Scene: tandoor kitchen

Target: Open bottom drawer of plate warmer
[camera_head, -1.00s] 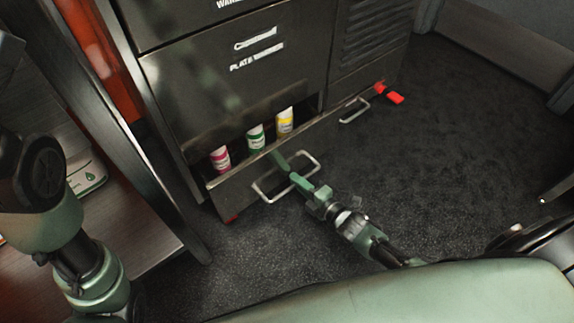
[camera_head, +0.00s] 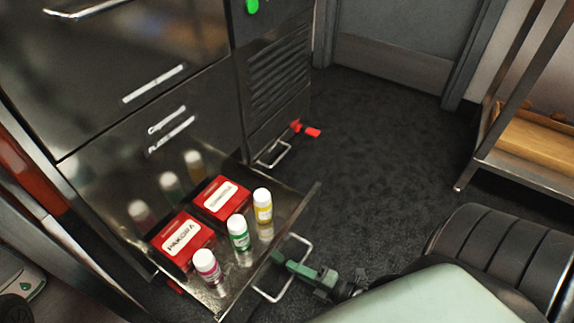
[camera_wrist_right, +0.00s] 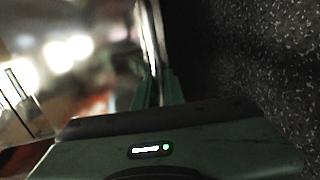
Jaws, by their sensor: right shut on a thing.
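The plate warmer (camera_head: 150,115) is a dark steel cabinet at the left of the head view. Its bottom drawer (camera_head: 303,196) is pulled well out, with its inside showing. My right gripper (camera_head: 282,260) is shut on the drawer's wire handle (camera_head: 305,248) at the drawer front. In the right wrist view the handle (camera_wrist_right: 155,45) runs up from between the green fingers (camera_wrist_right: 158,88). The drawer holds two red boxes (camera_head: 184,240) (camera_head: 221,198) and three bottles with pink (camera_head: 207,266), green (camera_head: 239,233) and yellow (camera_head: 263,206) labels. My left gripper is not in view.
A metal rack with a wooden board (camera_head: 530,142) stands at the right. The dark floor (camera_head: 375,125) between them is clear.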

